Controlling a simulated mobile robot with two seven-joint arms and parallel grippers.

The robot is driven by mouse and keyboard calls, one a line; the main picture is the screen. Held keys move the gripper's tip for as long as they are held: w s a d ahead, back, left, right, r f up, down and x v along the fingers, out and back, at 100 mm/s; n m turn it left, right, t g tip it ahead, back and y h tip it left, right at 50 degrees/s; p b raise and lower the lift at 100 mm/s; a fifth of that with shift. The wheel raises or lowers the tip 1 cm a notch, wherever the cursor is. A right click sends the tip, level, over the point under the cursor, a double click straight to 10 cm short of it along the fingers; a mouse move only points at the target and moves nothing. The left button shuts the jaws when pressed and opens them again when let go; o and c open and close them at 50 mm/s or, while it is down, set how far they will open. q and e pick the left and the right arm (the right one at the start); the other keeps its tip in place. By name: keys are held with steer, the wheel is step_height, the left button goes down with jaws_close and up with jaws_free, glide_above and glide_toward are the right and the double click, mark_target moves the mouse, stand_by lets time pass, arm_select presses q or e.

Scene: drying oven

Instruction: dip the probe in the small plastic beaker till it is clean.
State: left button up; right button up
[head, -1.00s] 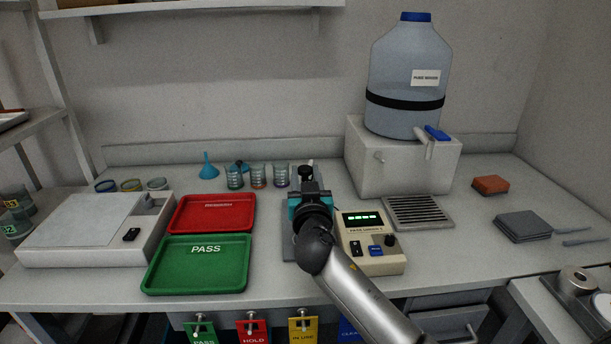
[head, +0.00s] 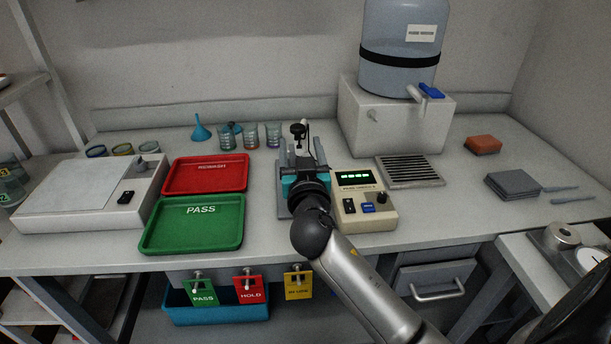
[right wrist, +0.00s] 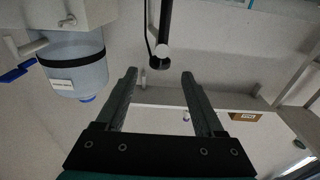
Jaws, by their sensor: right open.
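My right gripper (head: 300,152) is open and points away from me over the back of the bench, just left of the meter (head: 364,202). Its two fingers (right wrist: 159,74) are apart with nothing between them in the right wrist view. A black-topped upright piece with a thin cable (head: 298,130), apparently the probe, stands just beyond the fingers; it shows past them in the right wrist view (right wrist: 161,60). Its lower part is hidden by the gripper. Several small clear beakers stand at the back, one of them here (head: 226,138); which is the plastic one I cannot tell. My left gripper is not in view.
A red tray (head: 206,176) and a green PASS tray (head: 192,224) lie left of my arm. A large water bottle (head: 399,55) stands on a white box behind a drain grille (head: 409,170). A blue funnel (head: 200,130) is beside the beakers. Grey pads (head: 512,186) lie right.

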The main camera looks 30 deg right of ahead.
steer(key=v, duration=1)
steer(key=shift+s+b, duration=0.15)
steer(key=shift+b, duration=0.2)
steer(key=shift+f, duration=0.1)
